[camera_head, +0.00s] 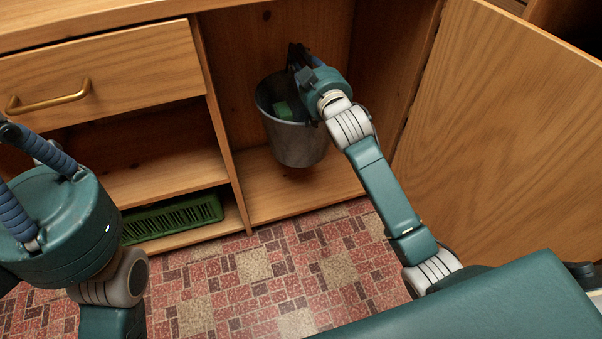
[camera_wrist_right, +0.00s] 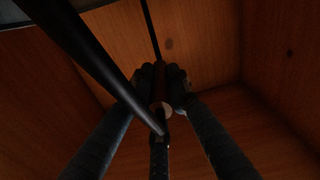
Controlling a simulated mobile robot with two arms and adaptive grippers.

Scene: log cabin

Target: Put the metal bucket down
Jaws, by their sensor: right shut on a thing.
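The metal bucket (camera_head: 297,143) is grey and upright inside the open cabinet, over its wooden floor. A small green thing (camera_head: 283,111) shows inside it. I cannot tell whether its base touches the floor. My right gripper (camera_head: 296,60) is at the top of the bucket, and the arm hides part of the rim. In the right wrist view its ribbed fingers (camera_wrist_right: 162,112) are closed together around the bucket's handle, with a dark bar crossing close to the camera. My left gripper (camera_head: 30,170) is partly in view at the left edge; its jaw state is unclear.
The cabinet door (camera_head: 510,125) stands open on the right. A wooden divider (camera_head: 222,125) bounds the compartment on the left. Beyond it are a drawer (camera_head: 110,75) with a brass handle and a low shelf with a green slotted crate (camera_head: 170,219). The cabinet floor (camera_head: 265,200) is bare in front.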

